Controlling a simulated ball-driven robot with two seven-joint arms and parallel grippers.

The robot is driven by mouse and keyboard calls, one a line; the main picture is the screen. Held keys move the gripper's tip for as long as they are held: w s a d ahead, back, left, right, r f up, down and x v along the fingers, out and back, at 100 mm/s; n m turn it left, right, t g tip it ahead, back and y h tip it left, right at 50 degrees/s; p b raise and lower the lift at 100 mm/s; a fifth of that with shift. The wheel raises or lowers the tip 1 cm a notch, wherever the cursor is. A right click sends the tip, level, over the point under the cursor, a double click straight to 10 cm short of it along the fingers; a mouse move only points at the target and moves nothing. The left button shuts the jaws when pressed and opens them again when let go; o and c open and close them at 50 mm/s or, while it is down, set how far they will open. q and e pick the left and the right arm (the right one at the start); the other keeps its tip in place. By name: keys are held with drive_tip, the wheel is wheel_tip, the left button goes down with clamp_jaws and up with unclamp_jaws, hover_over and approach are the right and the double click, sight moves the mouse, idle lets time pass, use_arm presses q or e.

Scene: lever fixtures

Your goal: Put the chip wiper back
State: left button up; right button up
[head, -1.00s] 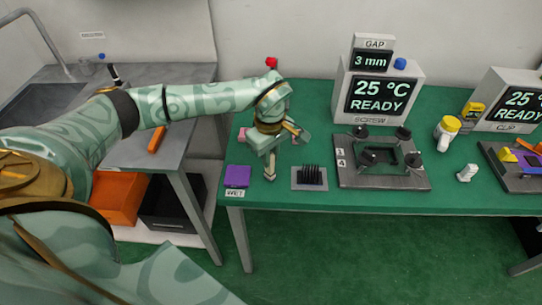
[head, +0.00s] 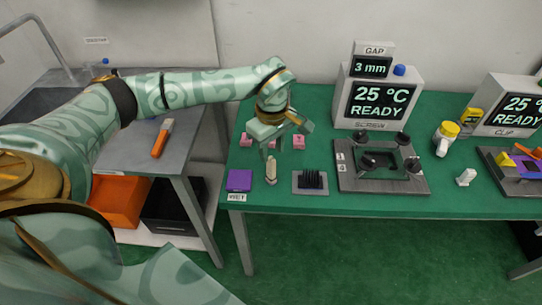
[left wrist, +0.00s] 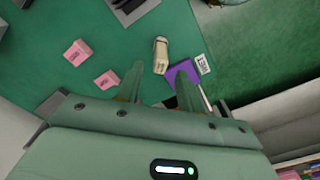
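A small beige, rounded piece (head: 271,170) stands on the green table, right of the purple pad (head: 239,180) with its white label. I cannot tell for sure whether this is the chip wiper. My left gripper (head: 270,147) is just above and behind it. In the left wrist view, my left gripper (left wrist: 160,74) has its two fingers apart with nothing between them. The beige piece (left wrist: 160,55) shows just beyond the fingertips, and the purple pad (left wrist: 183,84) is partly hidden behind one finger. My right gripper is not in view.
Pink blocks (head: 298,142) lie behind the gripper. A black slotted holder (head: 310,181) and the screw fixture (head: 350,180) stand to the right. A brush with an orange handle (head: 159,145) lies on the grey side table. The green table's front edge is close.

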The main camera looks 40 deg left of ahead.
use_arm(q)
wheel_tip(320, 180, up, 8)
drive_tip(key=p, duration=0.1)
drive_tip(key=shift+f, duration=0.2)
